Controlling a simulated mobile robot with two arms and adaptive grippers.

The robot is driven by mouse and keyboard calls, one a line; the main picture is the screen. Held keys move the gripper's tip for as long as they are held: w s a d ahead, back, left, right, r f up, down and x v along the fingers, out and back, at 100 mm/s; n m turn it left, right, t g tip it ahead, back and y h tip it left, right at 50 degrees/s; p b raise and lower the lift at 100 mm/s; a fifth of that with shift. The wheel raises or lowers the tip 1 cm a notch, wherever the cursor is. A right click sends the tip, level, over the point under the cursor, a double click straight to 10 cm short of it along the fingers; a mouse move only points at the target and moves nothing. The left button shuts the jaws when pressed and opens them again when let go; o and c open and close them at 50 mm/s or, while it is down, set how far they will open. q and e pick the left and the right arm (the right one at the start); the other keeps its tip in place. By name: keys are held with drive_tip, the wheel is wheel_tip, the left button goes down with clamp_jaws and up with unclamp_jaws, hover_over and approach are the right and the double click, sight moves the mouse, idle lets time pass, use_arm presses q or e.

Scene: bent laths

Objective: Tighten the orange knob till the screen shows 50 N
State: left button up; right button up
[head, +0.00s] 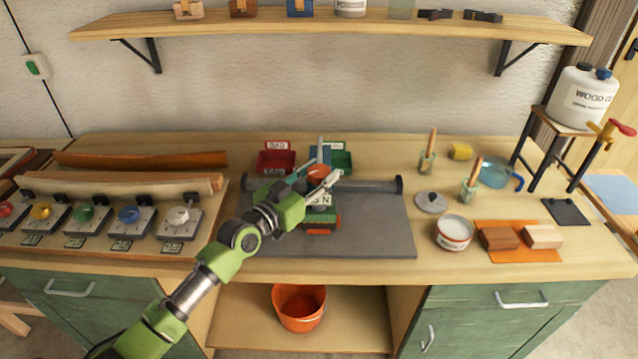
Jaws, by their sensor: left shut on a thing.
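The orange knob (317,170) sits on top of a green clamp device (312,222) near the middle of the bench. My left gripper (318,176) comes in from the lower left and is shut on the orange knob. Its fingers hide part of the knob and device. The small screen (320,200) is on the device just below the knob. An "N" shows on it, but the number in front is too small and partly covered to read surely. My right gripper is not in view.
The device stands by a grey bar (370,185) on a grey mat (380,235). Behind are a red bin (275,160) and a green bin (342,160). A white tub (454,236) stands right. The mat's right part is clear.

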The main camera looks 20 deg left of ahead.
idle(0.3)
use_arm(q)
drive_tip(key=o, duration=1.1)
drive_tip(key=shift+o, duration=0.2)
drive_tip(key=shift+s+a+f, duration=0.1)
drive_tip(key=shift+s+a, duration=0.1)
drive_tip(key=shift+s, duration=0.3)
drive_tip(key=v, duration=1.1)
